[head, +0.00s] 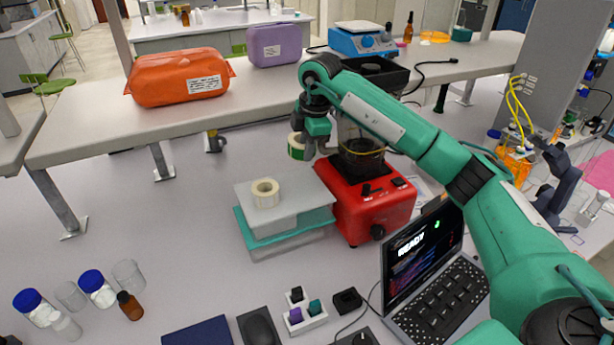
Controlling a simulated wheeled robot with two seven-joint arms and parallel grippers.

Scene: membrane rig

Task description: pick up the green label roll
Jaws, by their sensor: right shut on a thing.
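The green label roll (296,146), cream on one side with a green band, is off the bench surface at the fingers of my right gripper (312,150). My right gripper is shut on it, just above and behind the stacked boxes and left of the red stirrer. The fingers partly hide the roll. My left gripper is not in view.
A cream label roll (265,192) lies on a grey and teal stack (285,215). A red hotplate (375,210) with a glass vessel stands close on the right, beside an open laptop (425,255). A raised shelf (100,120) runs behind.

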